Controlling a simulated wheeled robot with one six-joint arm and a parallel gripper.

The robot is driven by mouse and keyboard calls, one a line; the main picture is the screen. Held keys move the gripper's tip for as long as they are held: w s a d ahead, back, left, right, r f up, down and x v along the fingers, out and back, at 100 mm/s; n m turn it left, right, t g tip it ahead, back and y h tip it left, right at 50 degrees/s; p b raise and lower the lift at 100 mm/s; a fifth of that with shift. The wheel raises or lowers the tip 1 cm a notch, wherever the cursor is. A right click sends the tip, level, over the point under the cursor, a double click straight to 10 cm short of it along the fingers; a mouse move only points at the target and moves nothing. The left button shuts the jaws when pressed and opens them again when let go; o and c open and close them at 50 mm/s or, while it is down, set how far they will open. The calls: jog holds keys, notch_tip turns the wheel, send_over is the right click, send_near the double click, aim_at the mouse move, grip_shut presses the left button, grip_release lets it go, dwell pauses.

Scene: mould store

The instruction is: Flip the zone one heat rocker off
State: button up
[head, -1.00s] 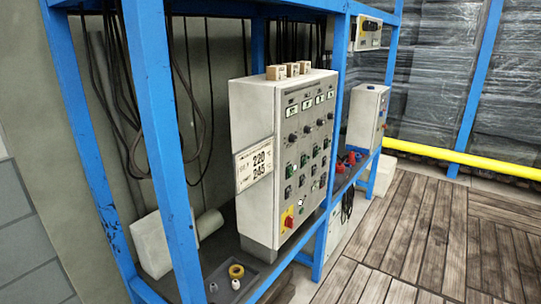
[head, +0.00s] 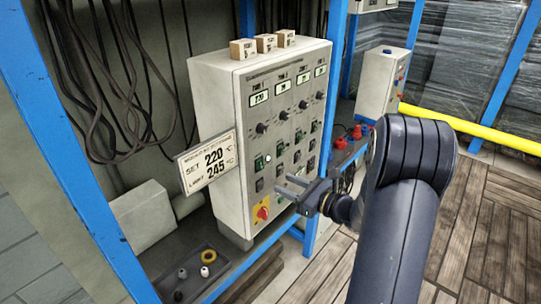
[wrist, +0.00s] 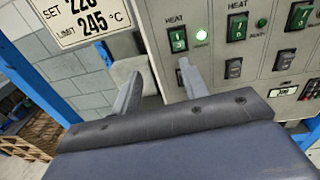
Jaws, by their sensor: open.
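The zone one heat rocker (head: 259,162) is a green switch in the leftmost column of the grey control cabinet (head: 215,110). My gripper (head: 283,186) is open and empty in front of the lower left of the panel. In the wrist view its two fingers (wrist: 160,70) point towards the panel, with the right fingertip just below the rocker. I cannot tell whether that finger touches the panel.
More green heat rockers (wrist: 237,27) run to the right, with dark rockers (wrist: 233,67) below. A red and yellow rotary switch (head: 262,213) is low on the panel. A sign (head: 208,165) projects at the left. Blue rack posts (head: 70,150) flank the cabinet.

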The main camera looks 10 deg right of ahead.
aim_at(261, 164)
jog(key=shift+m+t+h, duration=0.4)
jog(key=shift+m+t, duration=0.2)
jog(key=p+x, duration=0.1)
jog(key=x, duration=0.2)
jog(key=w+d+p+x, duration=0.1)
jog(key=x, duration=0.3)
jog(key=d+p+x, duration=0.1)
jog(key=x, duration=0.2)
jog(key=shift+w+a, duration=0.15)
jog(key=shift+w, duration=0.35)
jog(key=shift+c, duration=0.4)
grip_shut()
